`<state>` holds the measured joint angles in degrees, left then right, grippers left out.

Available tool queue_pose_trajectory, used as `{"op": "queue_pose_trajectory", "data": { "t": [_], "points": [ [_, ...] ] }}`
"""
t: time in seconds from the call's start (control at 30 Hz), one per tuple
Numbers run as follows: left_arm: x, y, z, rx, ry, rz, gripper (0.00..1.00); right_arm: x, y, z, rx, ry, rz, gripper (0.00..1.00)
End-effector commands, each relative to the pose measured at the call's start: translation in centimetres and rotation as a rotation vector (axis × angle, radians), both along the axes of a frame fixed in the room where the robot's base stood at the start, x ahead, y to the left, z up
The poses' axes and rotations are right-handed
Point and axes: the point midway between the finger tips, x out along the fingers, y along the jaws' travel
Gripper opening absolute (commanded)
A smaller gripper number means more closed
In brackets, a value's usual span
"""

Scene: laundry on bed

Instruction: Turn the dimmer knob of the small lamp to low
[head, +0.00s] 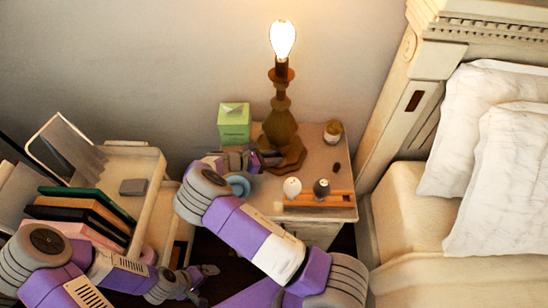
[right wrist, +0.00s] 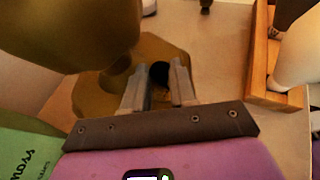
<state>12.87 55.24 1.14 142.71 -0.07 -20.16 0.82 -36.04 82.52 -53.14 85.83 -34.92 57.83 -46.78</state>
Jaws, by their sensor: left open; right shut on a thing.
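The small lamp (head: 280,128) stands on the nightstand (head: 325,155), with a brown turned stem, an octagonal foot and a brightly lit bare bulb (head: 283,38). In the right wrist view, the dark round dimmer knob (right wrist: 159,73) sits on the lamp's foot (right wrist: 160,48), between the two grey fingertips. My right gripper (head: 266,158) reaches in low at the left of the lamp's foot; its fingers (right wrist: 159,84) are shut on the knob. The knob's pointer or marks cannot be made out. My left gripper (head: 207,277) is open and empty, low beside the nightstand.
A green box (head: 234,124) stands left of the lamp, close to my right wrist. A blue dish (head: 238,186), a wooden tray (head: 318,201) with small shakers, and a jar (head: 333,132) share the nightstand. A cart with books (head: 85,210) is left; the bed is right.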

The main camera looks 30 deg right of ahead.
Motion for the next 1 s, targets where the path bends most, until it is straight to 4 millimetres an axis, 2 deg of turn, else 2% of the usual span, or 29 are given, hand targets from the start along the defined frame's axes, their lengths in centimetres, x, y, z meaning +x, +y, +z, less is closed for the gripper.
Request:
{"op": "queue_pose_trajectory", "data": {
  "t": [0.2,0.43,1.0],
  "points": [
    [0.0,0.0,-1.5,0.000,0.000,0.000,0.93,0.5,-0.1,-0.5,0.004,-0.002,-0.163,0.00],
    [0.0,0.0,-2.5,0.000,0.000,0.000,0.93,0.6,-0.2,-0.4,0.002,0.001,-0.273,0.00],
    [0.0,0.0,-2.9,0.000,0.000,0.000,0.93,0.7,-0.2,-0.2,0.000,0.004,-0.330,0.00]
  ]
}}
